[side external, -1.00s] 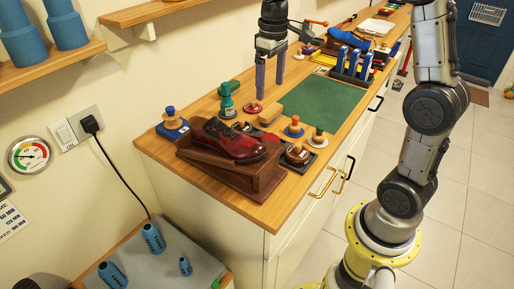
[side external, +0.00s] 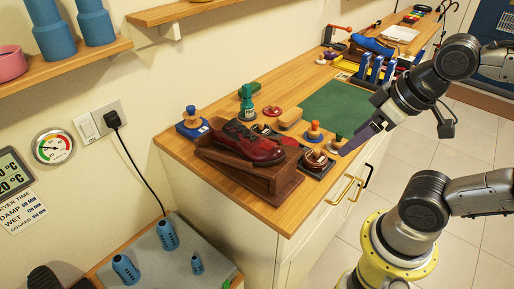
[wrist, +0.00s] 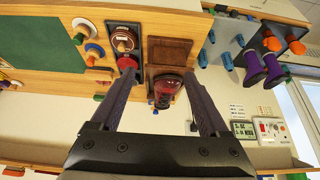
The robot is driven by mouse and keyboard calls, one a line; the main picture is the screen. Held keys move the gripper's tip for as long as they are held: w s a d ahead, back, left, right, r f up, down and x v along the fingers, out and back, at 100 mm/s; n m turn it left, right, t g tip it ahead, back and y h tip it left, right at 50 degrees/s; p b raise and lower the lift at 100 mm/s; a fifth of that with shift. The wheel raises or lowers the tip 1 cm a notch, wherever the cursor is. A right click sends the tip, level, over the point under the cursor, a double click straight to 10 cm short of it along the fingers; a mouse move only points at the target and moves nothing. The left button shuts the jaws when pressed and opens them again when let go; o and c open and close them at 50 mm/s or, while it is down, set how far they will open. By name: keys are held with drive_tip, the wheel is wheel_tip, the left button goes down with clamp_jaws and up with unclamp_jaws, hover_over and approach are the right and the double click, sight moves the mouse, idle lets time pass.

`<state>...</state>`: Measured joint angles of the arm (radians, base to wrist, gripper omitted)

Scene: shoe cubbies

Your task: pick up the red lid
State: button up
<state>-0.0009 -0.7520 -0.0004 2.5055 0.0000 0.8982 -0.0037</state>
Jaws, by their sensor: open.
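A small round red lid (wrist: 127,62) lies beside a brown round tin (wrist: 123,40) in the wrist view, close to the left finger's tip. In the side external view, the brown tin (side external: 315,160) sits on a dark tray, and what looks like the red lid (side external: 289,142) shows partly behind the shoe's toe. My gripper (side external: 345,152) is tilted over the bench's front edge, right of the tray. In the wrist view my gripper (wrist: 159,74) is open and empty, its fingers wide apart. I cannot tell its exact height above the lid.
A dark red shoe (side external: 255,143) rests on a wooden stand (side external: 270,180) left of the tray. The green mat (side external: 335,105) is clear.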

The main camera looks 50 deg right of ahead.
drive_tip(key=shift+c, duration=1.1)
